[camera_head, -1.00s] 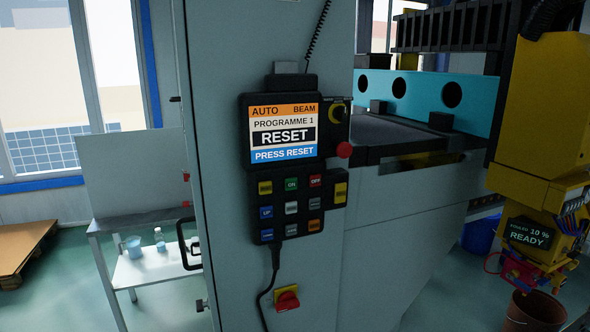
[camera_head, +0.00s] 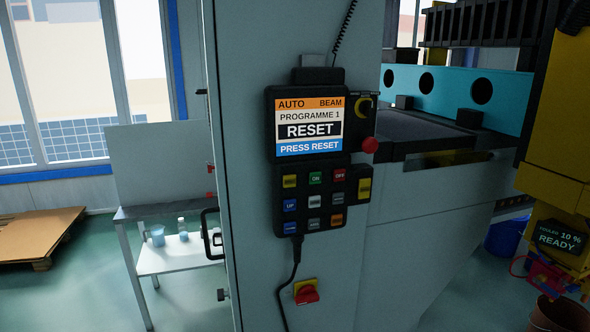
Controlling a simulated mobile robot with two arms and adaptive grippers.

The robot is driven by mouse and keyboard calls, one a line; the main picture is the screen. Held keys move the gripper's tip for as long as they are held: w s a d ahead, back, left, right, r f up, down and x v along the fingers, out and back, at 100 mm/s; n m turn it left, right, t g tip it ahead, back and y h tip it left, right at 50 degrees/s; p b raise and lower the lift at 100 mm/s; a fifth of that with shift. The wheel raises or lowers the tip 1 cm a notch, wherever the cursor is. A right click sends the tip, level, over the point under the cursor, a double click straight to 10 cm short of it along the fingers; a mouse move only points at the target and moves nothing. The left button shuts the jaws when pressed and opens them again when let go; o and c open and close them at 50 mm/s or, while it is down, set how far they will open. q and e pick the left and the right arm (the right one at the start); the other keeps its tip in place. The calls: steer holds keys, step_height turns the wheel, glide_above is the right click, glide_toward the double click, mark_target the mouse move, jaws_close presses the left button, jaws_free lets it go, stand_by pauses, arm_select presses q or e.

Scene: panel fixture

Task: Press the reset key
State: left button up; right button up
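A black control pendant (camera_head: 270,130) hangs on the front of a grey machine cabinet (camera_head: 240,75). Its screen (camera_head: 309,127) reads AUTO, BEAM, PROGRAMME 1, RESET and PRESS RESET. Below the screen is a keypad (camera_head: 302,214) with coloured keys. I can read a green ON key (camera_head: 315,177), a red OFF key (camera_head: 340,174) and a blue UP key (camera_head: 290,205). An orange key (camera_head: 336,220) sits at the lower right. The other labels are too small to read, so I cannot tell which key is reset. Neither of my grippers is in view.
A red knob (camera_head: 370,145) juts from the pendant's right side. A red rotary switch (camera_head: 306,292) and a hanging cable (camera_head: 290,275) are below. A door handle (camera_head: 209,235) sticks out left. A yellow machine (camera_head: 557,110) stands at right. The space before the pendant looks clear.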

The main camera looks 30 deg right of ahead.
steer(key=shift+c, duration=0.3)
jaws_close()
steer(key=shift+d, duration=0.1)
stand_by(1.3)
